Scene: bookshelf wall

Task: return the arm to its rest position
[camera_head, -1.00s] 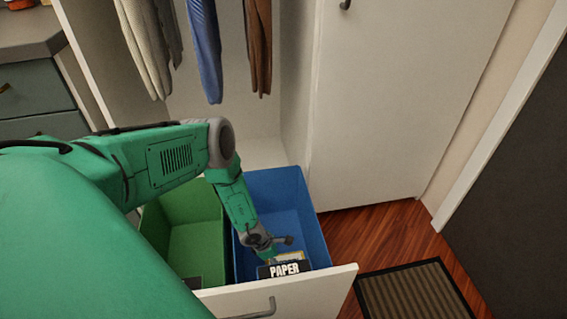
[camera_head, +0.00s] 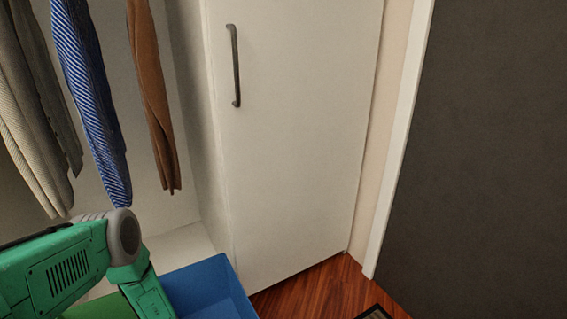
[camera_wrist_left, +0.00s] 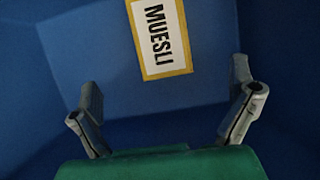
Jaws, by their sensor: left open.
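My left arm (camera_head: 75,268) comes in from the lower left in the head view and bends down beside the blue bin (camera_head: 212,290). Its gripper is below the frame there. In the left wrist view my left gripper (camera_wrist_left: 168,112) is open, with its two fingers apart and nothing between them. A box labelled MUESLI (camera_wrist_left: 161,38) shows beyond the fingertips, against blue bin walls, apart from the fingers. My right gripper is in neither view.
A white cabinet door (camera_head: 290,140) with a dark handle stands ahead. Hanging clothes (camera_head: 88,100) are at the left. A dark panel (camera_head: 490,150) fills the right. Wood floor (camera_head: 320,292) and a mat corner (camera_head: 374,313) show at the bottom.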

